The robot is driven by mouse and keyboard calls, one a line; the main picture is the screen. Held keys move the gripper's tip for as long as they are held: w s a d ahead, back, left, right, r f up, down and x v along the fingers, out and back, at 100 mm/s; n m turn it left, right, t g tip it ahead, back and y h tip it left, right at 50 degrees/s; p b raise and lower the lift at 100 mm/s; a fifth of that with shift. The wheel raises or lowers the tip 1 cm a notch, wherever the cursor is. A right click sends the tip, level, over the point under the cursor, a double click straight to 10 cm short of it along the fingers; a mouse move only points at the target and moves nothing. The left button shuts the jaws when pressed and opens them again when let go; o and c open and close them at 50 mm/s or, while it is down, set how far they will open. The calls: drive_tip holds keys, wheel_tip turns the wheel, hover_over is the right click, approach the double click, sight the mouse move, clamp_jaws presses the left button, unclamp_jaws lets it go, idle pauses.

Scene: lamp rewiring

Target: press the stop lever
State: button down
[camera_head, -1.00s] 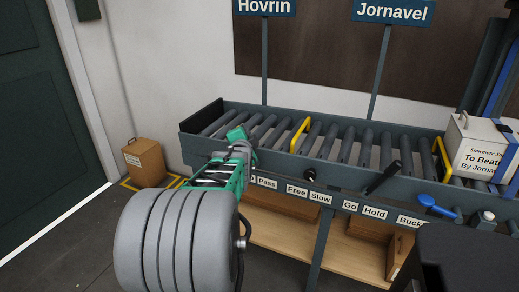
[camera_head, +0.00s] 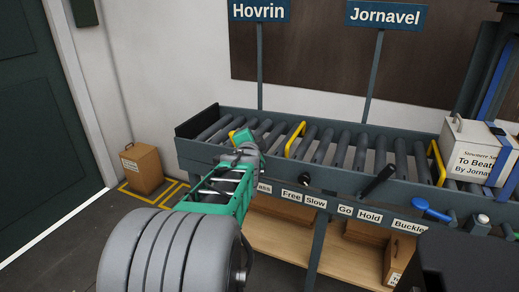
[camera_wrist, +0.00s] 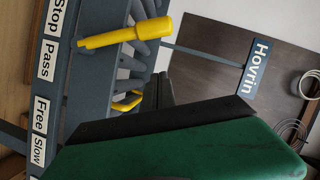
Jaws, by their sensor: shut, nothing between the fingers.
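The stop lever (camera_wrist: 125,35) is a yellow bar with a thicker grip end, beside the "Stop" and "Pass" labels in the wrist view. In the head view only a small yellow bit (camera_head: 232,134) shows behind my gripper, probably the same lever. My gripper (camera_head: 243,143) is shut and empty at the left part of the conveyor's front rail, and hides the "Stop" label there. In the wrist view its dark finger and green body fill the lower part, below the lever. A gap shows between them in the picture; contact cannot be seen.
The roller conveyor (camera_head: 330,178) has yellow hoops (camera_head: 295,139) across it. A black lever (camera_head: 378,181) and a blue lever (camera_head: 432,211) stick out of its front. A white parcel (camera_head: 475,148) sits at the right. A cardboard box (camera_head: 142,168) stands on the floor at left.

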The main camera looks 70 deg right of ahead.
drive_tip(key=v, duration=0.8)
drive_tip(key=shift+a, duration=0.35)
drive_tip(key=shift+w, duration=0.2)
